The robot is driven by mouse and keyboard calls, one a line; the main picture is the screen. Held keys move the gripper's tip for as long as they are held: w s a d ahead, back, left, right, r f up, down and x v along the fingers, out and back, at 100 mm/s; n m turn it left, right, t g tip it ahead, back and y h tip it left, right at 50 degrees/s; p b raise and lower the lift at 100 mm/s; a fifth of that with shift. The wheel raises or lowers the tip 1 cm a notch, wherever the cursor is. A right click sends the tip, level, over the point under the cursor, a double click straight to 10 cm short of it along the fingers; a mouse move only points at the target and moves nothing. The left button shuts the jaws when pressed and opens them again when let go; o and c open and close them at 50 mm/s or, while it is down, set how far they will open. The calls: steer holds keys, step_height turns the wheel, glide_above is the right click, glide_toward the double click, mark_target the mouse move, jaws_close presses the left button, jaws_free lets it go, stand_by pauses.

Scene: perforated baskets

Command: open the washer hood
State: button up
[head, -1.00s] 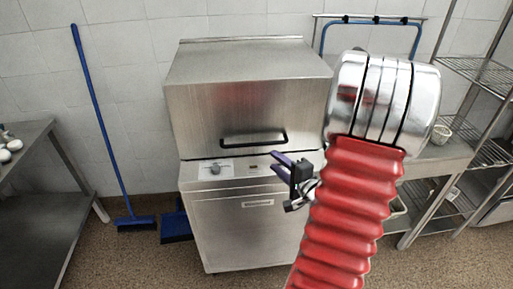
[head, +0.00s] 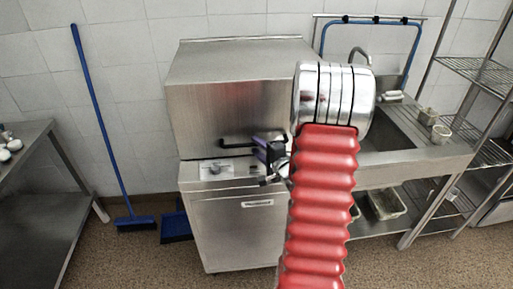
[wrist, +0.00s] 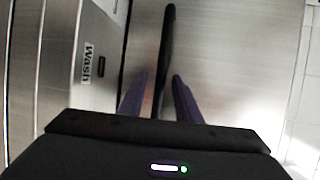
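The washer hood (head: 230,100) is a boxy steel cover, down on the washer body (head: 235,225). Its black bar handle (head: 235,143) runs along the lower front; its right end is hidden behind my gripper (head: 262,152). In the wrist view the handle (wrist: 167,45) runs lengthwise between the two purple fingers of my gripper (wrist: 158,76). The fingers are apart, with a gap visible on each side of the handle. I cannot tell how deep the handle sits between them.
A control panel with a knob (head: 214,169) lies just below the hood. A steel sink counter (head: 425,160) stands to the right, with wire shelves (head: 480,75) beyond. A steel table (head: 40,205) stands at the left, and a blue broom (head: 100,120) leans on the wall.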

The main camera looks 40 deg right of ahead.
steer(key=shift+w, duration=0.2)
steer(key=shift+c, duration=0.2)
steer(key=c, duration=0.7)
jaws_close()
steer(key=shift+a, duration=0.1)
